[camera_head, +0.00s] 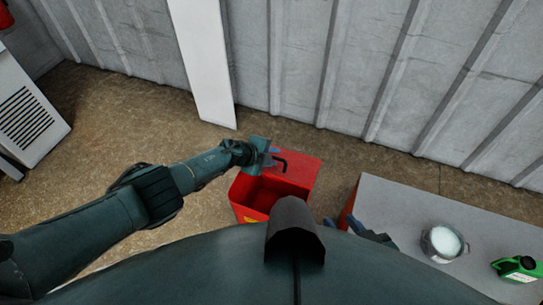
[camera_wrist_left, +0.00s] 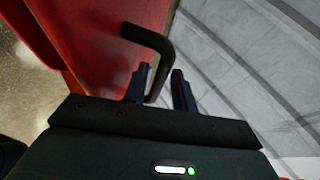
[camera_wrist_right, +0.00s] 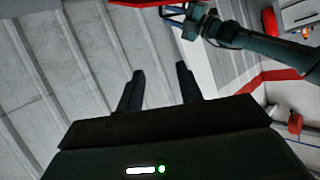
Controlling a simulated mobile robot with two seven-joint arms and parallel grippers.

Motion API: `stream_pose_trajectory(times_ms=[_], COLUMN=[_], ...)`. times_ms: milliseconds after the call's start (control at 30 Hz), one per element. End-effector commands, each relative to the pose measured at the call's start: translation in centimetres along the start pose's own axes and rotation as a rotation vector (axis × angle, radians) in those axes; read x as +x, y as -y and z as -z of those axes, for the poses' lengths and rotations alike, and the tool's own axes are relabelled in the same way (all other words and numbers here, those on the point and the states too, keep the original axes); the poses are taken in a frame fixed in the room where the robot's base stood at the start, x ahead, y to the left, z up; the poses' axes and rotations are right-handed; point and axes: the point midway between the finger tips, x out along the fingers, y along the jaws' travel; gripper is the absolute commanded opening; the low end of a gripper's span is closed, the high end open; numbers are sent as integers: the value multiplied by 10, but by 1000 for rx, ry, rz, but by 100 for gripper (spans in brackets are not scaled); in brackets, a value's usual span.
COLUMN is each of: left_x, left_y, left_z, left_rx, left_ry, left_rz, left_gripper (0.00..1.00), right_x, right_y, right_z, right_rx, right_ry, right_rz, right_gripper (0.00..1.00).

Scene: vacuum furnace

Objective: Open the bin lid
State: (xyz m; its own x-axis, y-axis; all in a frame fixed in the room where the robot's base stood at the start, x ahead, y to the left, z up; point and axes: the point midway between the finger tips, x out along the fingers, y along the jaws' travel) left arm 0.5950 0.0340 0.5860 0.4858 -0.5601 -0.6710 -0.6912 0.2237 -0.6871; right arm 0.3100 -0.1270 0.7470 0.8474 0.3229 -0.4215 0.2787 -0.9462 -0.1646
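The red bin (camera_head: 238,198) stands on the floor near the wall, its dark interior visible from above. Its red lid (camera_head: 302,170) is raised at the back and carries a bent black handle (camera_head: 284,160). In the left wrist view the handle (camera_wrist_left: 150,40) comes down between the fingers, closer to the left one. My left gripper (camera_head: 271,155) is at the handle with its fingers apart; contact is unclear. My right gripper (camera_wrist_right: 158,82) is open and empty, right of the bin. The left gripper also shows in the right wrist view (camera_wrist_right: 180,14).
A grey table (camera_head: 390,195) at the right holds a metal pot (camera_head: 441,243) with white contents and a green canister (camera_head: 517,267). A ribbed wall (camera_head: 380,70) runs behind the bin.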

Motion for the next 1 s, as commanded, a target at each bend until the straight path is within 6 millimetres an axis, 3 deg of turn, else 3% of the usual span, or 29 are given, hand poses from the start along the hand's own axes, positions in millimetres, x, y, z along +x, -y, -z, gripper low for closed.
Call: stream_pose_trajectory(times_ms=[300,467,667,833,1000], left_x=[-1,-12,-40,-67,-95], left_y=[-2,1,4,4,4], left_z=[0,1,2,2,1], left_rx=[0,-1,-2,0,0], left_ry=[0,0,1,0,1], left_rz=[-3,-3,-4,-4,-4], left_gripper=[32,32,32,32,32], right_x=[-1,-6,-13,-19,-28], right_y=[0,2,6,6,4], right_z=[1,10,18,41,48], right_rx=[0,-6,-28,-92,-132], right_ry=[1,10,72,75,113], right_rz=[-1,-3,-7,-21,-34], right_gripper=[36,36,36,36,36])
